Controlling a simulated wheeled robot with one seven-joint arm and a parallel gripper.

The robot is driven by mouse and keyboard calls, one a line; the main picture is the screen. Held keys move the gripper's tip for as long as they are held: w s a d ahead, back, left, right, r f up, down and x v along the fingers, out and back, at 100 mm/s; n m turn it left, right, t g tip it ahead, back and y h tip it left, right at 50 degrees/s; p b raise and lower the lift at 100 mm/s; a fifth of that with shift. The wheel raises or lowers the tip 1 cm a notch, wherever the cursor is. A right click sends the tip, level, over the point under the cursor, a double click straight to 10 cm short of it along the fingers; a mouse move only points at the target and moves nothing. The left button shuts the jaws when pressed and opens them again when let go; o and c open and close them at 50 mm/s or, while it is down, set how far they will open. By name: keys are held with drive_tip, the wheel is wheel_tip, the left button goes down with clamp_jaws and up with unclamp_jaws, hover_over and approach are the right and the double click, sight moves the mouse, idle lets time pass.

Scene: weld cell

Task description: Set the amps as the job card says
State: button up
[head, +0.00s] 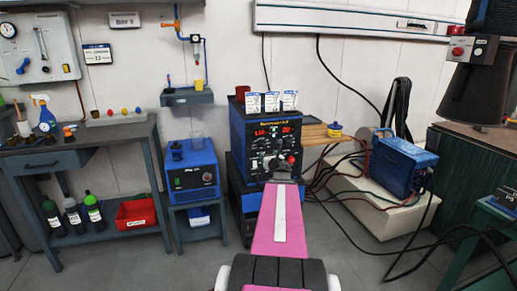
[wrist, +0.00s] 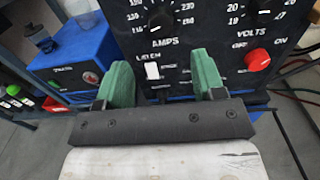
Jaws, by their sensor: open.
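The blue welding machine (head: 238,140) has a black front panel with two red readouts too small to read surely. In the wrist view the AMPS knob (wrist: 160,14) is black, with a white mark toward its lower left; its top is cut off by the frame. My gripper (wrist: 164,80) is open and empty, its green fingers in front of the panel below the AMPS knob and either side of the white toggle switch (wrist: 152,70). In the head view my gripper (head: 283,168) covers the panel's lower part. White cards (head: 271,102) stand on top; their text is unreadable.
The VOLTS knob (wrist: 264,10) and red ON/OFF knob (wrist: 257,60) are right of my fingers. A smaller blue unit (head: 191,170) stands left on a stand. A wooden shelf (head: 305,135) juts out right. Cables (head: 400,265) run over the floor at right.

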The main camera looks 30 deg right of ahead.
sight(262, 147)
drive_tip(key=x, duration=0.9)
drive_tip(key=shift+w+d, duration=0.15)
drive_tip(key=shift+w, duration=0.2)
drive_tip(key=c, duration=0.9)
